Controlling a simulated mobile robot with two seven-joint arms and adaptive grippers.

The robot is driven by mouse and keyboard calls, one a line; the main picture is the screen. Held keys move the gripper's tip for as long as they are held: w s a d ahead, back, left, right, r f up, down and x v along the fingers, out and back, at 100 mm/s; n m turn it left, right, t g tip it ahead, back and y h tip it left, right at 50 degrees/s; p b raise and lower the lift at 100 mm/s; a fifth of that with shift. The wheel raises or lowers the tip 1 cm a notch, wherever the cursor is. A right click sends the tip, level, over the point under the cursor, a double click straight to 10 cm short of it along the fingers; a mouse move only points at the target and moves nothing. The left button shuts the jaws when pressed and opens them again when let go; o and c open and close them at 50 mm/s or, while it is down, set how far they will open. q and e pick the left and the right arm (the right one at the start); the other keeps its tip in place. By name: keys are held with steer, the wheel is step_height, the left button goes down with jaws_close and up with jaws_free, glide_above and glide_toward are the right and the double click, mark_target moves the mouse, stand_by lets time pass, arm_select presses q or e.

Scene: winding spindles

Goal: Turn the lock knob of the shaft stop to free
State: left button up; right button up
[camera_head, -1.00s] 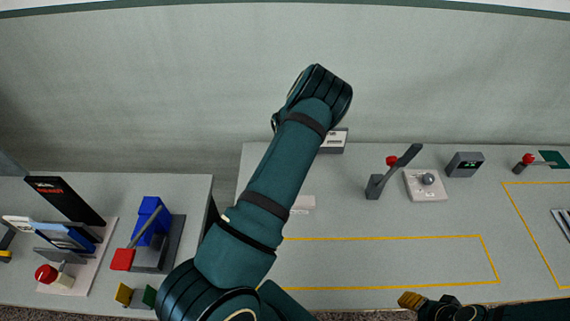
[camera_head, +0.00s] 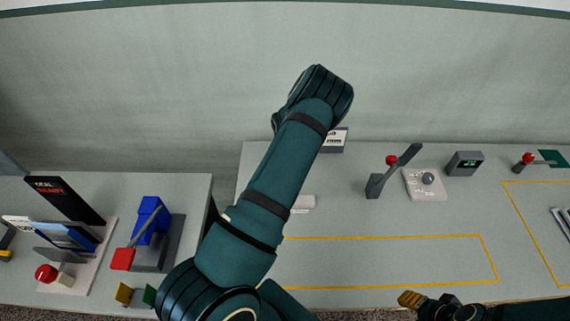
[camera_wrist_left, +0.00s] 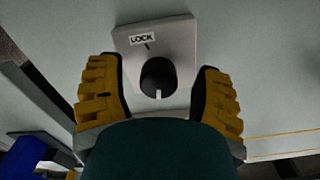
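In the left wrist view a pale plate (camera_wrist_left: 177,40) carries a LOCK label (camera_wrist_left: 142,39) with a short black tick beside it. On it sits a round dark knob (camera_wrist_left: 158,74) with a white mark that points toward the bottom of the picture, away from the label. My left gripper (camera_wrist_left: 160,66) is open, its yellow-padded fingers apart on either side of the knob; I cannot tell whether they touch it. In the head view my left arm hides this gripper and the knob. My right gripper (camera_head: 409,299) is at the bottom edge, its opening unclear.
On the bench stand a red-knobbed lever (camera_head: 378,182), a white plate with a grey ball knob (camera_head: 428,182) and a display box (camera_head: 465,164). A blue device (camera_head: 150,218) and a red button (camera_head: 46,273) are on the left table. The yellow-outlined area (camera_head: 390,263) is clear.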

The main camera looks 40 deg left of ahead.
arm_select(q)
steer(key=shift+r, duration=0.1)
step_height(320, 180, up, 12)
stand_by(0.5)
stand_by(0.5)
